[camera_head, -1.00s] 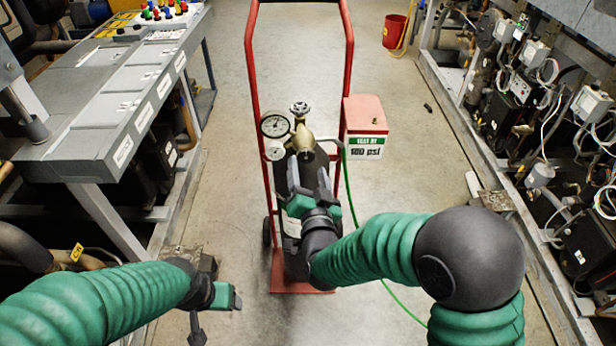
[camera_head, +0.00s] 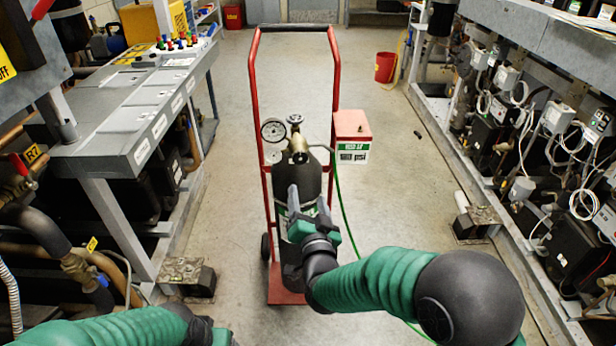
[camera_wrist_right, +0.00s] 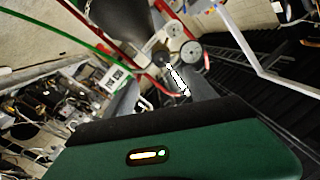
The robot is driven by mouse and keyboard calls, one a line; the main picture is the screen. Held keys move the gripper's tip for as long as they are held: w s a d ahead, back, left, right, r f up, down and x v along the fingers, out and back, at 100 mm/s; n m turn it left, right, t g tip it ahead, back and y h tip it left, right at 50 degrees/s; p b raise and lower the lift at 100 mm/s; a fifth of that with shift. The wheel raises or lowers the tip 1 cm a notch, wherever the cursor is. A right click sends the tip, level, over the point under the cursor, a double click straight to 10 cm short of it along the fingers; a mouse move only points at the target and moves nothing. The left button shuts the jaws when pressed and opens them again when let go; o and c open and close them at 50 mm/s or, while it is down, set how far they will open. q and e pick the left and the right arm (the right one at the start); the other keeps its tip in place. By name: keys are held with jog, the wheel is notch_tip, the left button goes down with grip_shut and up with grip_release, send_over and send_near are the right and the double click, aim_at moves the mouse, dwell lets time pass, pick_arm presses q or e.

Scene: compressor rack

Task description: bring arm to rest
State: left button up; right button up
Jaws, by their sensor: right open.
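My right arm, in green sleeving, reaches in from the lower right of the head view. Its gripper (camera_head: 308,204) is open and empty, in front of the dark gas cylinder (camera_head: 305,177) on a red hand truck (camera_head: 254,100). I cannot tell whether it touches the cylinder. In the right wrist view, the gripper's green body fills the bottom and the round gauge (camera_wrist_right: 191,55) shows beyond it. My left arm lies low at the left of the head view. Its gripper (camera_head: 222,338) is cut off by the bottom edge, so its jaws are not readable.
A red-topped box (camera_head: 352,125) hangs at the truck's right, with a green hose (camera_head: 345,205) running down to the floor. A grey console bench (camera_head: 120,115) stands left and compressor racks (camera_head: 530,130) right. A red bucket (camera_head: 384,67) is behind.

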jog(key=s+d+f+n+g+h, duration=0.1)
jog(key=s+d+f+n+g, duration=0.1)
jog(key=s+d+f+g, duration=0.6)
jog(key=s+d+f+n+g+h, duration=0.1)
jog(key=s+d+f+g, duration=0.15)
jog(key=s+d, duration=0.6)
jog(key=s+d+f+n+g+h, duration=0.15)
jog(key=s+d+f+g, duration=0.3)
jog(key=s, duration=0.85)
notch_tip(320, 180, up, 22)
jog(key=a+p, duration=0.1)
jog(key=p, duration=2.2)
jog(key=shift+w+y, duration=0.45)
jog(key=shift+r+n, duration=0.1)
jog(key=shift+n, duration=0.15)
